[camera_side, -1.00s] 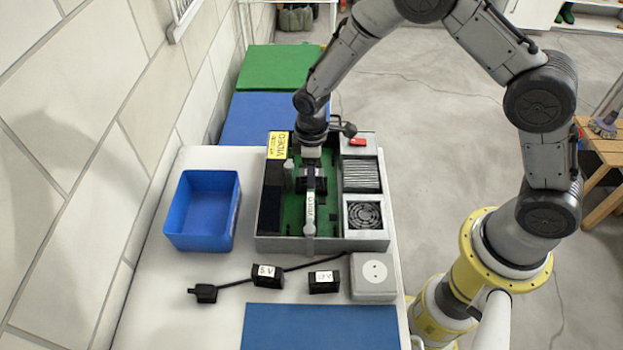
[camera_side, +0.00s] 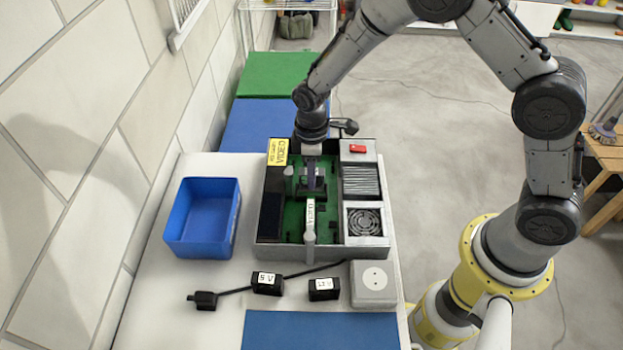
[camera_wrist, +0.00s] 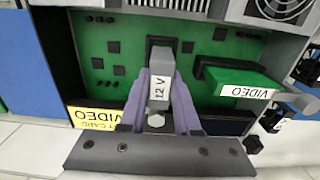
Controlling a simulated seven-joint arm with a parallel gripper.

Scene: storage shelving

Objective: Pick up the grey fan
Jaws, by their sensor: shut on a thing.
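The grey fan (camera_side: 364,222) is a round grille in a light square frame. It sits in the front right compartment of the open grey case (camera_side: 278,246). Part of it shows at the top right of the wrist view (camera_wrist: 284,10). My gripper (camera_side: 312,184) is down over the green board inside the case, behind and to the left of the fan and apart from it. In the wrist view its purple fingers (camera_wrist: 160,88) are shut on a grey piece labelled 12 V (camera_wrist: 159,68). This piece stands at a black socket on the board; I cannot tell whether it is seated.
A card labelled VIDEO (camera_wrist: 240,88) stands beside my gripper. A ribbed block (camera_side: 361,182) lies behind the fan. A blue bin (camera_side: 202,222) stands left of the case. Black plugs (camera_side: 267,283) and a pale socket box (camera_side: 373,284) lie in front.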

